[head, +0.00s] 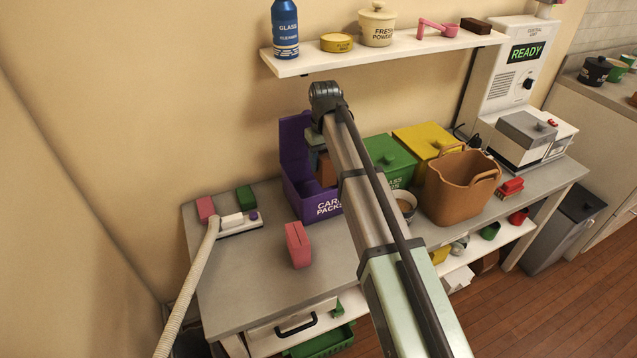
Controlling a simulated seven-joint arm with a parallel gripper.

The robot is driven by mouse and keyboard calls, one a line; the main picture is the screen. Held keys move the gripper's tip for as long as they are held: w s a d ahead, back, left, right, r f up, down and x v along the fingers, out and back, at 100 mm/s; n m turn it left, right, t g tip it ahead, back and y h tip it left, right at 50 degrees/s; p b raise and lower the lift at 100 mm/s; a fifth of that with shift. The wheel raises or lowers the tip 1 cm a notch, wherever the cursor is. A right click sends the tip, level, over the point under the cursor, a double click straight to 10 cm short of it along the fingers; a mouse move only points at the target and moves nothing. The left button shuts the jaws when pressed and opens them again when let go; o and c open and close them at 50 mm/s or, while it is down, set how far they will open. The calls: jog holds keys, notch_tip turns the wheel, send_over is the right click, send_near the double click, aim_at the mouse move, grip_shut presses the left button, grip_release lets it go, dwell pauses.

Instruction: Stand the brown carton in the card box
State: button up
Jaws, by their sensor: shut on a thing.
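The card box (302,197) is an open purple box with a raised lid and white lettering, standing at the back of the grey counter. My gripper (315,152) points down over its opening, partly hidden by my arm. It is shut on the brown carton (325,170), which hangs upright below it. The carton's lower part appears to be within the box opening, but I cannot tell whether it touches the floor of the box. My arm covers the carton's right side and part of the box's right side.
A green box (388,160), a yellow box (425,138), a bowl (406,203) and a brown basket (455,190) stand right of the card box. A pink carton (298,244) stands in front. A shelf (400,48) with jars hangs above. The counter's front left is clear.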

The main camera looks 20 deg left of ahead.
aim_at(319, 170)
jog(key=w+a, duration=0.2)
jog(key=shift+w+a, duration=0.35)
jog(key=shift+w, duration=0.05)
jog(key=f, duration=0.6)
jog(key=shift+s+d, duration=0.25)
jog(key=shift+s, duration=0.05)
jog(key=shift+w+a+f, duration=0.15)
jog(key=shift+f, duration=2.6)
jog(key=shift+f, duration=0.1)
jog(key=o, duration=1)
jog(key=shift+r, duration=3.9)
